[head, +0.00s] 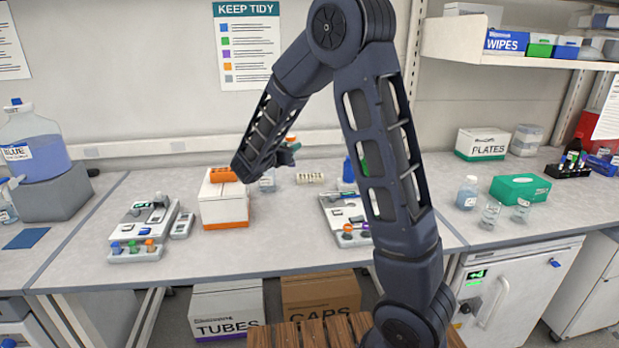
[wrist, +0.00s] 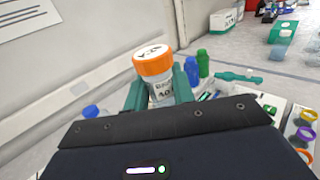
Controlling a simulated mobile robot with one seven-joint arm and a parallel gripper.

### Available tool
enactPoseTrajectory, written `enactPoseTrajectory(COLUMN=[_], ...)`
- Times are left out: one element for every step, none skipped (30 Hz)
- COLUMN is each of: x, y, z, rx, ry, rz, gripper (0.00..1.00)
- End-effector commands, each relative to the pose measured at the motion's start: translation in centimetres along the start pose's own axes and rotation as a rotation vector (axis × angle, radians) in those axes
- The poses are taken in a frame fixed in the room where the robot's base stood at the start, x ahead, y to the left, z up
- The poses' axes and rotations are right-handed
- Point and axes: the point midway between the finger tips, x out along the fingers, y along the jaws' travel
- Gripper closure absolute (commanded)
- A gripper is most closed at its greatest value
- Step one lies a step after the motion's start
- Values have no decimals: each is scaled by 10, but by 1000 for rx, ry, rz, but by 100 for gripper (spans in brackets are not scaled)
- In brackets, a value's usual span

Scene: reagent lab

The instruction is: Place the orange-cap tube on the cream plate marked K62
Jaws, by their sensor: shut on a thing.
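The orange-cap tube (wrist: 156,78) stands out between the green fingers of my gripper (wrist: 160,92) in the wrist view. It has a white label and dark writing on the cap. My gripper is shut on it. In the head view the orange cap (head: 291,137) shows just above my gripper (head: 288,150), over the back part of the bench and partly behind my arm. A small cream plate with dark spots (head: 310,178) lies on the bench to the right of and below my gripper; I cannot read a K62 mark on it.
A white box with an orange top (head: 224,210) stands left of my gripper. A white tray (head: 128,225) with devices is at far left, with a rack of coloured caps (head: 135,252) before it. Another device tray (head: 335,212) is partly behind my arm. Front bench between them is clear.

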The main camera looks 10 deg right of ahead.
Motion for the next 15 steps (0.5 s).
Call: enactPoseTrajectory(x=[20,31,46,57,69,84,97,108,125,137,149,165,177,188,203], y=[13,20,30,37,43,51,56,62,68,73,77,83,86,89,93], z=[1,2,3,4,5,7,8,9,10,11,13,14,16,16,18], rx=[1,2,1,1,1,1,1,1,1,0,1,1,1,0,0], ry=[-1,-1,0,-1,-1,-1,-1,-2,-1,-1,-1,-1,-1,-1,-1], rz=[-8,-11,-13,-15,-17,-20,-21,-23,-25,-26,-28,-28,-30,-30,-32], gripper=[96,96,96,96,96,96,96,96,96,96,96,96,96,96,96])
